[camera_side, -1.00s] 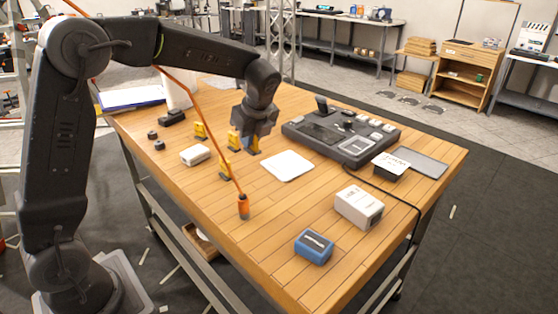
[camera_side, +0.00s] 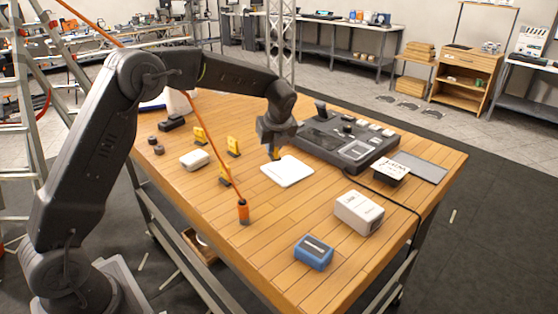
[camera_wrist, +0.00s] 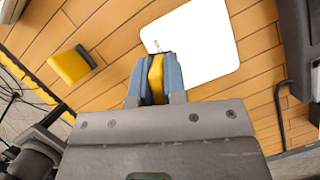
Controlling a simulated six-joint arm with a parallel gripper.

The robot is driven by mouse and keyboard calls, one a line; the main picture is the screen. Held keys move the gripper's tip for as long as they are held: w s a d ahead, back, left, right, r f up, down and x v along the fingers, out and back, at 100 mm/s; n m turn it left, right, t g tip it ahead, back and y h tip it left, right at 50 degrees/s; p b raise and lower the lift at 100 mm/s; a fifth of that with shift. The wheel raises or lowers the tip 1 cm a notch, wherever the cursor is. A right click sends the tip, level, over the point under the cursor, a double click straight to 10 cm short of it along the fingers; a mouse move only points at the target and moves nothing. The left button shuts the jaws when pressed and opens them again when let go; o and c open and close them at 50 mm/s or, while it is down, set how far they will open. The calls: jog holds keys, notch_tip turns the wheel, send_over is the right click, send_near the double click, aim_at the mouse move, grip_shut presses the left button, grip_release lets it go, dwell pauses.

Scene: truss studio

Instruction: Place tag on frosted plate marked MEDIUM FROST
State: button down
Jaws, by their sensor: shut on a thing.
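My gripper (camera_side: 274,152) is shut on a yellow tag (camera_wrist: 156,78), which sits between its blue fingers (camera_wrist: 158,90) in the wrist view. It hangs at the back-left edge of a white square plate (camera_side: 290,172), seemingly just above it; contact cannot be told. The white plate also shows in the wrist view (camera_wrist: 200,45), just beyond the fingertips. No marking on it is legible. A grey plate (camera_side: 428,167) lies at the table's right side.
A dark control console (camera_side: 348,145) stands right of my gripper. The front middle is mostly bare.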

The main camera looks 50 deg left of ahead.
aim_at(279, 159)
jog(key=shift+w+d+f, duration=0.45)
jog(key=shift+w+d, duration=0.05)
jog(key=shift+d, duration=0.1)
jog(key=shift+f, duration=2)
jog(key=shift+f, duration=0.2)
jog(key=c, duration=1.2)
grip_release()
jog(key=shift+o, duration=0.2)
jog(key=v, duration=1.2)
jog(key=shift+r, duration=0.25)
